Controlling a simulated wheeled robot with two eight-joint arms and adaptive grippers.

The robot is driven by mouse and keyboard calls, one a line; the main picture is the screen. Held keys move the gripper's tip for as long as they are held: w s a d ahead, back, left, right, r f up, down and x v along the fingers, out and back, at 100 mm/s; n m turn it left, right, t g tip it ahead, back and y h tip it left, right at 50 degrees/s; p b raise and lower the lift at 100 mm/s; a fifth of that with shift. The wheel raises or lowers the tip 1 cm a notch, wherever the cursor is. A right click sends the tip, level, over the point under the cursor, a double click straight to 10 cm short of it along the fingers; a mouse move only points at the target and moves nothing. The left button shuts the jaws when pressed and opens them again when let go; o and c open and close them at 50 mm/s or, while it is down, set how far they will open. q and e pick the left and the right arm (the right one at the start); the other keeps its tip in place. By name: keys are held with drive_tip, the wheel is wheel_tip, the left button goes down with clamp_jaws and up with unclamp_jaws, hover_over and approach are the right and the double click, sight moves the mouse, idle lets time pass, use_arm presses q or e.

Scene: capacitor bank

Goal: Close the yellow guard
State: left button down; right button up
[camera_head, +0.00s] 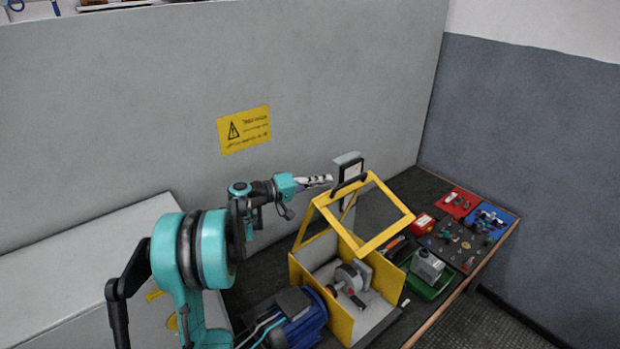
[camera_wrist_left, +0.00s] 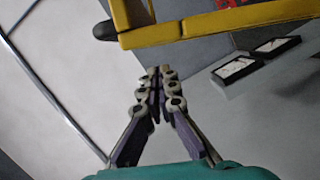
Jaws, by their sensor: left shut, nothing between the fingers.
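The yellow guard (camera_head: 361,216) is a frame standing raised and tilted above a yellow-walled box (camera_head: 341,313), so the box is open at the top. A grey part with a shaft and wheel (camera_head: 346,278) shows inside. My left gripper (camera_head: 328,179) is shut and empty, behind and left of the guard's upper edge in the head view, near a black handle. In the left wrist view the shut fingers (camera_wrist_left: 161,72) point toward a yellow bar (camera_wrist_left: 190,30) of the guard, with a gap between them. My right gripper is not in view.
A blue motor (camera_head: 300,318) stands left of the box. A green tray (camera_head: 430,284) with a grey block and a board of small parts (camera_head: 460,240) lie to the right. A grey panel (camera_head: 240,90) with a yellow warning sign (camera_head: 244,130) rises behind.

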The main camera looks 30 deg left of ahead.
use_arm(q)
drive_tip(key=shift+s+d+f, duration=0.15)
drive_tip(key=shift+s+d, duration=0.25)
drive_tip(key=shift+d, duration=0.35)
drive_tip(key=shift+w+d+f, duration=0.1)
drive_tip(key=shift+w+f, duration=0.05)
